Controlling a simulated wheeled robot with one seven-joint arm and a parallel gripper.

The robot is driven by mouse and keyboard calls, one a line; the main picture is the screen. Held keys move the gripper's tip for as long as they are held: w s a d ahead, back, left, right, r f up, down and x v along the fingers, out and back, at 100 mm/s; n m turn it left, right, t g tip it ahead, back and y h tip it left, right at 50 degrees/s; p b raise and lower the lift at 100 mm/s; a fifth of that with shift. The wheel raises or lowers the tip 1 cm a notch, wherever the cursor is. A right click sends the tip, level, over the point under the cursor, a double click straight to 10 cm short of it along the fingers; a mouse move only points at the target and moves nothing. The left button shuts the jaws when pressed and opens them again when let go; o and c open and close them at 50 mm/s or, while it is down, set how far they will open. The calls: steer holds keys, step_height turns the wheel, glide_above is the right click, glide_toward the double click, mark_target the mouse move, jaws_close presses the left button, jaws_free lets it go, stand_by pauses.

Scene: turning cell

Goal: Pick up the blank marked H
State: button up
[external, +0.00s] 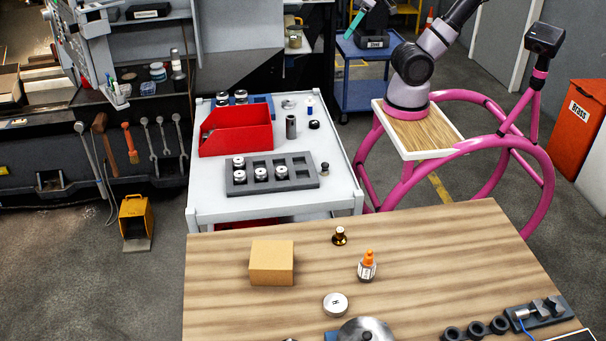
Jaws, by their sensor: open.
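The blank marked H (336,304) is a pale silver disc lying flat on the wooden table, near the front middle of the external view. Its letter faces up, and its top is uncovered. My arm rises from its base at the upper right and leaves the picture at the top edge. My gripper is out of the picture, so its place relative to the blank does not show.
A cardboard box (272,263), a brass-coloured piece (339,236) and an orange-capped bottle (367,266) stand behind the blank. A large metal disc (366,331) lies close in front. A white cart (205,208) holds a red bin (236,132) and a grey tray (303,170).

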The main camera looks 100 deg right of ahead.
steer(key=w+a+f+m+g+y, duration=0.25)
steer(key=w+a, duration=0.35)
steer(key=a, duration=0.5)
steer(key=w+a+f+m+g+y, duration=0.1)
steer(key=w+a+f+g+y, duration=0.3)
steer(key=a, duration=0.7)
steer(key=w+a+f+m+y, duration=0.2)
steer(key=w+a, duration=0.5)
steer(key=a, duration=0.4)
steer(key=w+a+f+m+g+y, duration=0.1)
steer(key=w+a+f+m+y, duration=0.15)
steer(key=a+f, duration=0.75)
steer(key=m+t, duration=0.1)
steer(key=m, duration=0.5)
glide_toward(336, 303)
steer(key=shift+w+a+f+y, duration=0.1)
steer(key=shift+a+f+y, duration=0.2)
steer(key=shift+a+f, duration=0.6)
steer(key=shift+x, duration=2.9)
steer(key=shift+a+r, duration=0.1)
steer(key=shift+r, duration=0.15)
steer(key=c, duration=1.5)
